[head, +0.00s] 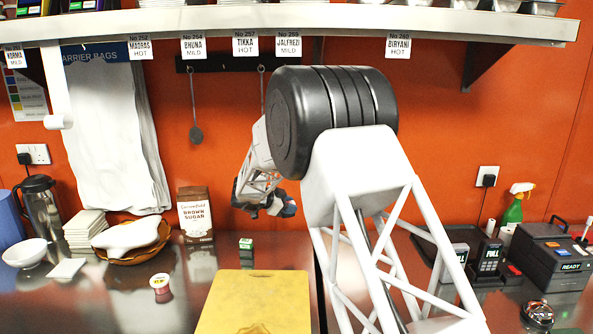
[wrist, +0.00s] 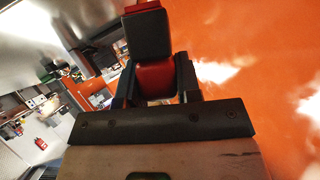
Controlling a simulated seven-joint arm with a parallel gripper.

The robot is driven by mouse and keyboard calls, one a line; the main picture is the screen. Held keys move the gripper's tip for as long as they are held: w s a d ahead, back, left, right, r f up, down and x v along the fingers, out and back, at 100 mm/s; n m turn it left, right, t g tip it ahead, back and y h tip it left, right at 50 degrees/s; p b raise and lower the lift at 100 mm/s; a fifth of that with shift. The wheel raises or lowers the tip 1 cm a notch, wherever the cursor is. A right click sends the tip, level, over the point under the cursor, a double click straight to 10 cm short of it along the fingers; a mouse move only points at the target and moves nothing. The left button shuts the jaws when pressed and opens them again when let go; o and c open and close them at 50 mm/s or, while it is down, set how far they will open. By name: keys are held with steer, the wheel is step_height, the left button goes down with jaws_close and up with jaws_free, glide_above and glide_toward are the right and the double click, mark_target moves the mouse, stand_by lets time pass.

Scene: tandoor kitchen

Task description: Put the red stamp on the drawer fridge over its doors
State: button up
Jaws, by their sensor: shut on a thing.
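My gripper (head: 266,205) hangs above the back of the counter, in front of the orange wall, and is small and partly hidden by my arm in the head view. In the wrist view my gripper (wrist: 157,82) is shut on the red stamp (wrist: 155,77), which has a red body and a black block beyond it. The stamp cannot be made out clearly in the head view. A shiny metal counter (head: 130,305) runs below, with a seam near the middle. I cannot tell which part is the drawer fridge; no doors show.
A yellow board (head: 255,300) lies at the front centre, with a small green-and-white box (head: 246,252) behind it. A brown sugar carton (head: 195,215) and a basket (head: 135,248) stand left. Black devices (head: 545,255) stand right. A shelf (head: 300,22) hangs overhead.

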steer(key=shift+d+r+n+t+y, duration=1.2)
steer(key=shift+d+r+n, duration=0.25)
steer(key=shift+d, duration=1.95)
steer(key=shift+d+r+n+t+y, duration=1.15)
steer(key=shift+d+n, duration=0.4)
steer(key=shift+d, duration=1.85)
steer(key=s+d+f+n+t+y, duration=0.1)
steer(key=s+d+n+y, duration=0.4)
steer(key=s+d+y, duration=0.1)
steer(key=shift+s+d+n, duration=0.4)
steer(key=shift+s+d, duration=0.3)
steer(key=shift+s, duration=0.5)
